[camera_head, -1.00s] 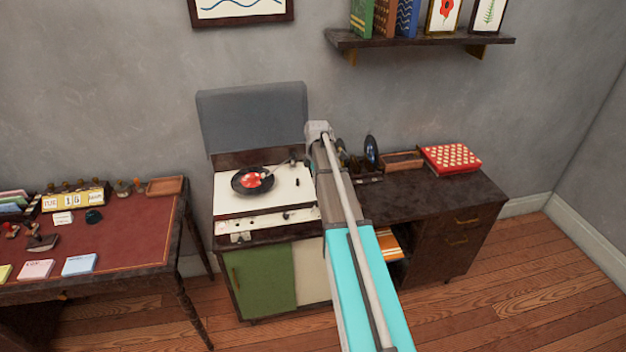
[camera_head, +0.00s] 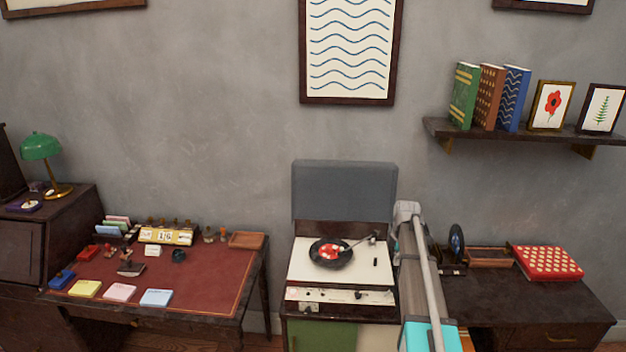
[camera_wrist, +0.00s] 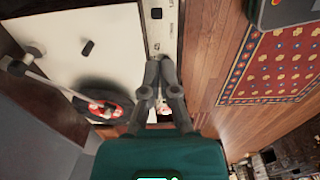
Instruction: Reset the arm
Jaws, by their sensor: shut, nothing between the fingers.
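My arm (camera_head: 415,262) reaches up from the bottom of the head view, along the right side of the record player (camera_head: 340,295). My gripper (camera_wrist: 160,62) shows in the wrist view with its two dark fingers together, shut and empty. In that view it is near the control-strip edge of the player's cream top (camera_wrist: 85,30). I cannot tell its height above it. In the head view my fingers cannot be made out. A black record with a red label (camera_head: 331,253) lies on the player, whose grey lid (camera_head: 344,190) stands open.
A desk with a red top (camera_head: 215,275) stands at the left, holding stamps and note pads. A dark cabinet (camera_head: 560,305) at the right carries a red dotted box (camera_head: 548,262) and a wooden tray (camera_head: 490,257). A wall shelf (camera_head: 520,135) holds books and framed pictures.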

